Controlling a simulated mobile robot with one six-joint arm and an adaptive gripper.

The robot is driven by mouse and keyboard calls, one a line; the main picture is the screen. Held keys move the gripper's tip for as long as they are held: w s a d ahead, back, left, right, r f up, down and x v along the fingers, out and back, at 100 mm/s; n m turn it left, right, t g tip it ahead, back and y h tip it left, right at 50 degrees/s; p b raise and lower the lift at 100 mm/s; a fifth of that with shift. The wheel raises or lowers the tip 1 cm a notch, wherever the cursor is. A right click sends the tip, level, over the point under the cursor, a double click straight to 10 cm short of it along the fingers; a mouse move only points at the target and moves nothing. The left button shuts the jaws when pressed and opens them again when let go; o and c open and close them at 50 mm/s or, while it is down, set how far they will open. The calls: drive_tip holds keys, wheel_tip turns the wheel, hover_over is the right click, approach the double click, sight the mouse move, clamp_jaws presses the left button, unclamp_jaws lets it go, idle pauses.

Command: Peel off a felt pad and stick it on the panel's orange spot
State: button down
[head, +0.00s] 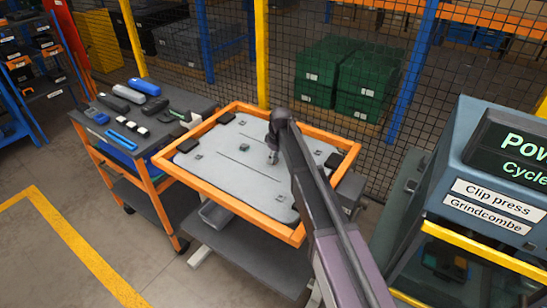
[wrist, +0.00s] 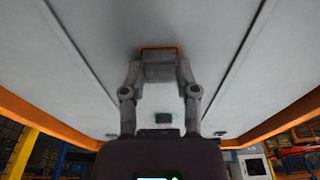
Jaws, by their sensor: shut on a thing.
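The light grey panel (head: 225,165) lies in an orange frame in the head view and fills most of the wrist view (wrist: 75,60). My gripper (head: 272,157) is over the panel, right of its middle. In the wrist view my gripper (wrist: 158,72) is shut on a grey block-like piece (wrist: 160,67), seemingly the felt pad. A thin orange edge, seemingly the orange spot (wrist: 158,46), shows just past the piece, which hides the remainder. I cannot tell whether the piece touches the panel.
A small dark square (head: 244,147) is on the panel near its middle. A cart (head: 195,102) with several tools and small parts stands left. A clip press (head: 500,175) stands close on the right. A mesh fence (head: 290,60) runs behind.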

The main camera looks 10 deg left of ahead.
drive_tip(key=shift+c, duration=1.4)
unclamp_jaws()
drive_tip(key=shift+r, duration=0.2)
